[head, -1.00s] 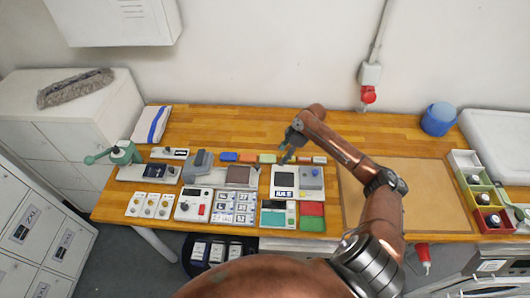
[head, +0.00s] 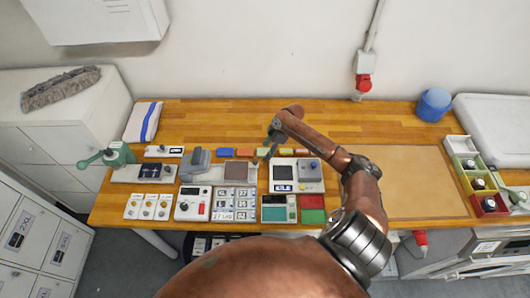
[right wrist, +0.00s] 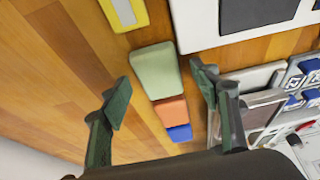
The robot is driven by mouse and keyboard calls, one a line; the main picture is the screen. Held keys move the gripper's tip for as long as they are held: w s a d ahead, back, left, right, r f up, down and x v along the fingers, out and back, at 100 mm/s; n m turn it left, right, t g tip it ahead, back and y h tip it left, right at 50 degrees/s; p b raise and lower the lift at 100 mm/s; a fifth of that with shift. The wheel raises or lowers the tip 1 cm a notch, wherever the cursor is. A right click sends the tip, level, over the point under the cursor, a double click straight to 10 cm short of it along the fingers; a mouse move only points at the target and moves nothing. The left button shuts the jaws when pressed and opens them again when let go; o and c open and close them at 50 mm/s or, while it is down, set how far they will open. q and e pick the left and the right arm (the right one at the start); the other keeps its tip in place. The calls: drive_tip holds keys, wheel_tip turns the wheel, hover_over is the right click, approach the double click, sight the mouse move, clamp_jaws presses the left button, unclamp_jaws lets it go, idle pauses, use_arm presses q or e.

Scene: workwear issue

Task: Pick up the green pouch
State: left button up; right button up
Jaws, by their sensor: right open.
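The pale green pouch (head: 261,152) lies on the wooden worktop, in a row of small coloured pouches near the back. In the right wrist view the green pouch (right wrist: 156,70) lies flat beyond the fingertips, roughly midway between them. My right gripper (head: 269,154) hangs over the row at the green pouch and partly covers it in the head view. In the right wrist view the right gripper (right wrist: 160,90) is open, with nothing between its dark green fingers. My left gripper is not in view.
An orange pouch (right wrist: 170,110) and a blue pouch (right wrist: 180,133) sit close on one side of the green one, a yellow item (right wrist: 125,12) on the other. A grey-white device (head: 297,175) stands just in front. Bare wood lies behind the row.

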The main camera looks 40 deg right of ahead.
drive_tip(key=c, duration=1.2)
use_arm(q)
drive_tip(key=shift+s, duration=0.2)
use_arm(e)
drive_tip(key=shift+c, duration=0.2)
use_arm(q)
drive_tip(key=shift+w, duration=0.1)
use_arm(e)
drive_tip(key=shift+r, duration=0.1)
